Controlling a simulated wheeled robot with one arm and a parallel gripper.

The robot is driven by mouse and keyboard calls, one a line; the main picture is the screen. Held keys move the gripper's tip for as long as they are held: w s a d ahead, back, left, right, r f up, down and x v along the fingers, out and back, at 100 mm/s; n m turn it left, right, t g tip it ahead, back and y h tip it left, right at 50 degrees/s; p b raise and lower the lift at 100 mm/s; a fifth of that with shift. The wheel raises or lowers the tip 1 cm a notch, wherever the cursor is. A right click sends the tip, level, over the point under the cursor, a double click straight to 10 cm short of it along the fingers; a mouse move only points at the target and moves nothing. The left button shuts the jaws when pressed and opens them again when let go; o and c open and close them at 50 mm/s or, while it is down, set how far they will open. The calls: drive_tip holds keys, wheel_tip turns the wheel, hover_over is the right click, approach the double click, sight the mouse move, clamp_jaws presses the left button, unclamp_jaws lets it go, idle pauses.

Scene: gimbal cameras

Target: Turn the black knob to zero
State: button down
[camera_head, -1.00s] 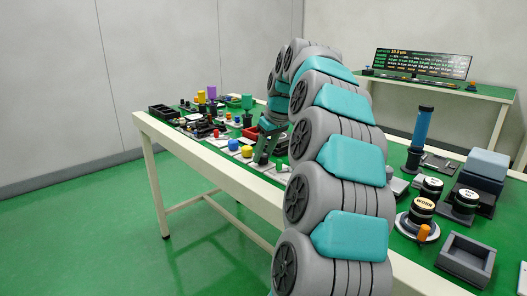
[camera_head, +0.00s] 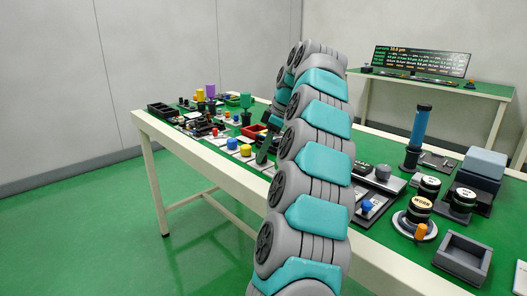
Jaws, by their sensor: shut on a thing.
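My arm (camera_head: 312,165) rises in the middle of the view, arches over and comes down on its far side toward the table (camera_head: 228,186). My gripper is hidden behind my own arm links, so its fingers and whatever lies between them do not show. I cannot pick out the black knob with certainty; it may be hidden behind the arm. A yellow round knob (camera_head: 232,143) and a blue round knob (camera_head: 245,150) stand on a pale panel just left of the arm.
Black trays, a purple cylinder (camera_head: 210,91) and a green funnel-like piece (camera_head: 246,101) crowd the table's far left. A monitor (camera_head: 423,62) stands behind.

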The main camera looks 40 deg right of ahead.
drive_tip(key=shift+r, duration=0.1)
idle(0.3)
drive_tip(key=shift+c, duration=2.2)
unclamp_jaws()
